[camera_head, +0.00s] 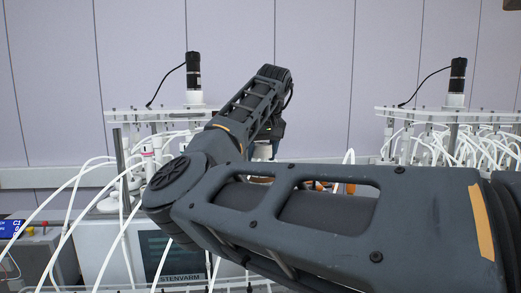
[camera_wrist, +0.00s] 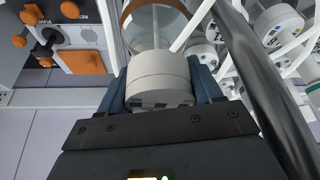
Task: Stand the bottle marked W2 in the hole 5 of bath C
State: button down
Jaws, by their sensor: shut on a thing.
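In the wrist view my gripper (camera_wrist: 160,82) is shut on the white cap of a bottle (camera_wrist: 158,70). The clear glass body with a brown part shows beyond the cap. I cannot read a W2 mark on it. In the head view my own arm hides most of the gripper and the bottle. A white bath unit (camera_head: 115,240) with a screen marked STENVARM stands at the lower left, partly behind my arm. I cannot tell whether it is bath C, and hole 5 cannot be made out.
In the wrist view, other white-capped bottles (camera_wrist: 278,22) with tubes and a dark rod (camera_wrist: 258,75) are close on the right. A panel with orange knobs (camera_wrist: 82,62) is at the left. In the head view, tubing racks with black motors (camera_head: 193,72) (camera_head: 457,76) stand left and right.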

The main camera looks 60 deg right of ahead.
aim_at(265, 164)
jog(key=shift+f+b, duration=1.55)
jog(key=shift+f, duration=3.7)
jog(key=shift+c, duration=2.2)
grip_release()
jog(key=o, duration=0.3)
jog(key=shift+f, duration=0.2)
jog(key=shift+b+v, duration=0.5)
jog(key=shift+v, duration=3.6)
jog(key=shift+d, duration=0.1)
